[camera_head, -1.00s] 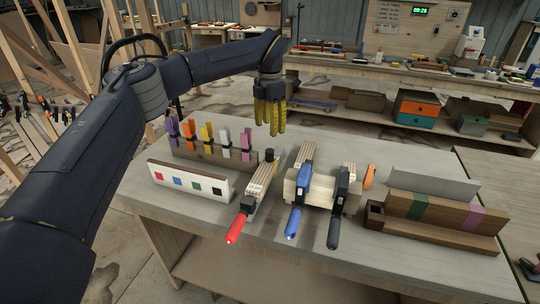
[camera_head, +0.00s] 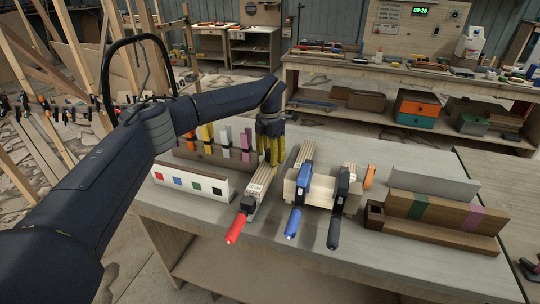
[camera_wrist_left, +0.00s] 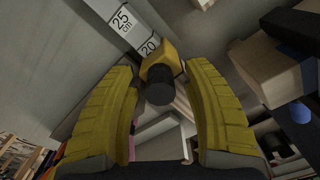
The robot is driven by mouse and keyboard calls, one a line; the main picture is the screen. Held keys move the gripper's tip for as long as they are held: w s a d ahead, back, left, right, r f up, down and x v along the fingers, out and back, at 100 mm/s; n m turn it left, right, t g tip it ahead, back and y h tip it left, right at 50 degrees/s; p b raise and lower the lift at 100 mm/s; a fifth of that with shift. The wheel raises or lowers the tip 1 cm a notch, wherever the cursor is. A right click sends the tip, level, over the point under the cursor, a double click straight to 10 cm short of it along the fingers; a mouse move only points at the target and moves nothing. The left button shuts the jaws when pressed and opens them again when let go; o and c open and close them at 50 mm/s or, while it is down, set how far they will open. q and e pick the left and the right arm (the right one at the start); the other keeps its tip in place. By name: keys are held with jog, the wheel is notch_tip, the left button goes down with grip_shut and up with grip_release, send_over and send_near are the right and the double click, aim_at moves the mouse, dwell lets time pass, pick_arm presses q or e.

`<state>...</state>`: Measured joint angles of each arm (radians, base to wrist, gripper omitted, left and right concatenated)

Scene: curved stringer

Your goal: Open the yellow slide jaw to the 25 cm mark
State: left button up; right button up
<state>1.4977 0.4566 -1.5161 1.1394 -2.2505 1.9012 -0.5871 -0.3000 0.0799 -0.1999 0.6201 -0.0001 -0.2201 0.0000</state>
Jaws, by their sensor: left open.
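The yellow slide jaw (camera_wrist_left: 158,60) sits on a pale bar (camera_wrist_left: 122,20) in the left wrist view, right beside the printed 20 mark. The 25 cm mark is farther along the bar, toward the upper left. A black round knob (camera_wrist_left: 160,86) sticks out from the jaw. My left gripper (camera_head: 272,160) is open, its yellow fingers on either side of the knob; I cannot tell if they touch it. In the head view, the gripper hides the jaw at the far end of the red-handled clamp (camera_head: 236,228). My right gripper is not in view.
A blue-handled clamp (camera_head: 293,222) and a black-handled clamp (camera_head: 334,232) stand close on the right around a wooden block. A rack of coloured clips (camera_head: 224,138) and a colour-marked white board (camera_head: 190,180) are to the left.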

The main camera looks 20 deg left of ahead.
pick_arm(q)
grip_shut()
dwell(0.4)
